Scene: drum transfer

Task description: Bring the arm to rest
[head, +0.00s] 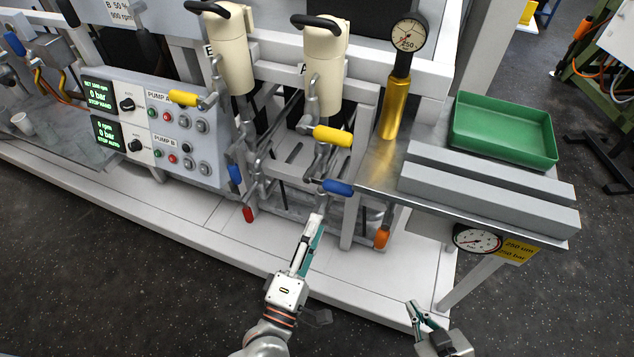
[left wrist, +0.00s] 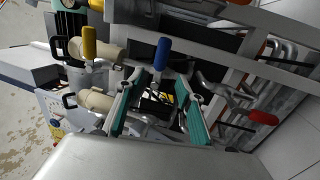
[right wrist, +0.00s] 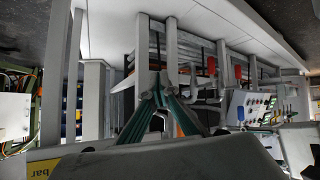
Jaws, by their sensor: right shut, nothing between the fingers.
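My left gripper (head: 316,224) reaches forward below the pump rig, in front of the lower pipework. In the left wrist view its two teal-padded fingers (left wrist: 158,95) stand apart with no object held between them. A blue valve handle (head: 338,187) is just beyond its tips and also shows between the fingers in the left wrist view (left wrist: 161,54). My right gripper (head: 420,312) is low at the front right, over the dark floor and clear of the bench. In the right wrist view its fingers (right wrist: 158,88) meet at the tips and hold nothing.
Yellow (head: 333,136), red (head: 248,214) and orange (head: 382,238) valve handles stick out of the rig. A steel bench with a green tray (head: 502,128) and a gauge (head: 478,240) stands at the right. The control panel (head: 160,125) is at the left. The front floor is free.

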